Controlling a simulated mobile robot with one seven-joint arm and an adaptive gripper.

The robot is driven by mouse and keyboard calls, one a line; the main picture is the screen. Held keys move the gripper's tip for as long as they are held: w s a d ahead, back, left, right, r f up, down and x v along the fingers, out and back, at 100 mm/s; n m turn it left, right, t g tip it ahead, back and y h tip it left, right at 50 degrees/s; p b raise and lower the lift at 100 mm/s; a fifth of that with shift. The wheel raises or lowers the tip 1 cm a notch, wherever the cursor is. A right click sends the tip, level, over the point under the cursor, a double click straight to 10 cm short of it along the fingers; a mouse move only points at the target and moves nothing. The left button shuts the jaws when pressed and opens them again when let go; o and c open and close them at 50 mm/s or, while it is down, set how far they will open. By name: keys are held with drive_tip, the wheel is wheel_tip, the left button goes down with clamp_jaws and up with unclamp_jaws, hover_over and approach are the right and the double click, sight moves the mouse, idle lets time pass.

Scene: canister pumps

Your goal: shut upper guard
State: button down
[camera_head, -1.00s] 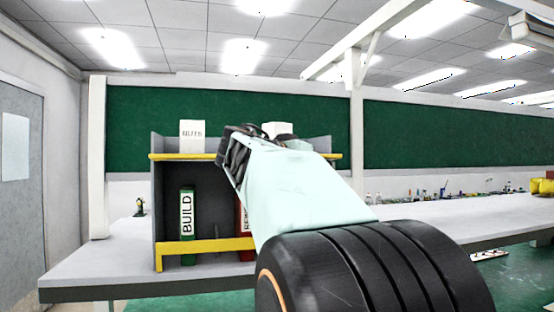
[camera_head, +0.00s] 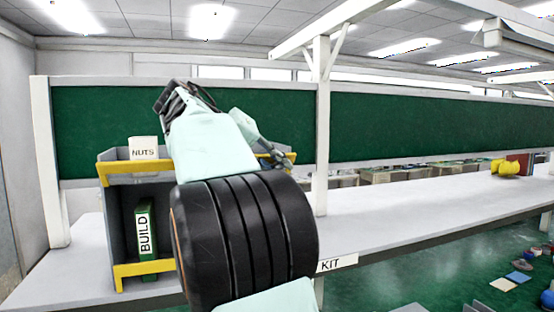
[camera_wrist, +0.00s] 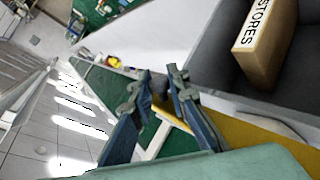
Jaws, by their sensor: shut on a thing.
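The upper guard (camera_head: 136,170) is a yellow bar along the front of the shelf unit's top level in the head view. Its middle is hidden behind my arm. My gripper (camera_head: 274,152) is at the guard's right end. In the wrist view my gripper (camera_wrist: 161,88) has its two dark blue fingers close together, with the yellow guard (camera_wrist: 250,136) running beside the right finger. My gripper is shut on the upper guard, though the contact itself is hard to see.
A NUTS box (camera_head: 143,148) and a STORES box (camera_wrist: 264,40) stand on the top level. A green BUILD binder (camera_head: 145,228) stands below, behind a yellow lower guard (camera_head: 146,267). The bench (camera_head: 400,205) to the right is largely clear.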

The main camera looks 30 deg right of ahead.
drive_tip(key=shift+w+r+n+g, duration=0.3)
drive_tip(key=shift+r+n+g, duration=0.1)
drive_tip(key=shift+n+g, duration=0.15)
drive_tip(key=shift+w+r+g+y, duration=0.1)
drive_tip(key=shift+g+y, duration=0.15)
drive_tip(key=shift+y, duration=0.05)
drive_tip(key=c, duration=1.8)
unclamp_jaws()
drive_tip(key=shift+c, duration=0.2)
drive_tip(key=shift+a+r, duration=0.25)
drive_tip(key=shift+a, duration=0.05)
drive_tip(key=a+r, duration=0.1)
drive_tip(key=a, duration=1.2)
drive_tip(key=shift+a, duration=0.4)
drive_tip(key=shift+w+r, duration=0.1)
drive_tip(key=shift+c, duration=0.5)
